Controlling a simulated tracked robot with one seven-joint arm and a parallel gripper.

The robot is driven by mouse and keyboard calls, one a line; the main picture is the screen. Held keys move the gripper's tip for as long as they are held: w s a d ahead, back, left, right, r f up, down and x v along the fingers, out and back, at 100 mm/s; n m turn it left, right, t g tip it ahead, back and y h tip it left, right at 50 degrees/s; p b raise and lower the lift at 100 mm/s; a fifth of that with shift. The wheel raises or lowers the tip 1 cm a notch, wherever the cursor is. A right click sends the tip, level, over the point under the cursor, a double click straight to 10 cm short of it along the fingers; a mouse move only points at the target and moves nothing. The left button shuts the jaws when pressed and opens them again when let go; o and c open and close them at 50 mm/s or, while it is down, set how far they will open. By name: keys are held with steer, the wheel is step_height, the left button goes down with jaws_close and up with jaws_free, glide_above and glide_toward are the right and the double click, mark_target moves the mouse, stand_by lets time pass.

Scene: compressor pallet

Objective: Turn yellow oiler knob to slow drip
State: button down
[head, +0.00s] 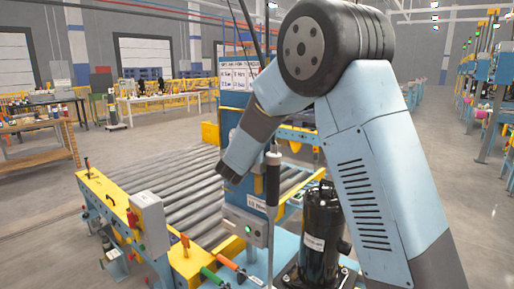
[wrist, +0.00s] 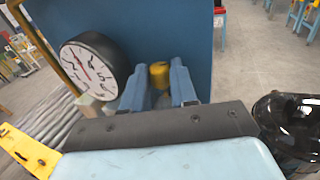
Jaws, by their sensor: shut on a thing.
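The yellow oiler knob (wrist: 159,74) shows in the wrist view as a small cylinder in front of a blue panel (wrist: 180,35). My gripper (wrist: 158,88) has its two blue-grey fingers on either side of the knob, shut on it. The part below the knob is dim and blurred between the fingers, so I cannot see any drip. In the head view my arm reaches down to the blue machine, and the knob and fingertips cannot be made out there.
A round dial gauge (wrist: 88,66) with a black rim sits close left of my fingers. A glossy black cylinder (head: 320,235) stands to the right of the machine. A roller conveyor (head: 165,190) lies to the left. Open floor (head: 455,200) is at the right.

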steer(key=shift+a, duration=0.1)
steer(key=shift+w+a+m+g+h, duration=0.1)
steer(key=shift+a+m+g+h, duration=0.05)
steer(key=shift+m+g+h, duration=0.8)
steer(key=shift+w+a+m+g+h, duration=0.15)
steer(key=shift+m+g+h, duration=0.35)
steer(key=shift+m+h, duration=0.7)
steer(key=shift+w+a+m+g+h, duration=0.15)
steer(key=shift+m+g+h, duration=0.55)
steer(key=shift+h, duration=0.75)
steer(key=shift+s+g, duration=0.1)
steer(key=shift+g, duration=0.25)
steer(key=c, duration=0.9)
jaws_free()
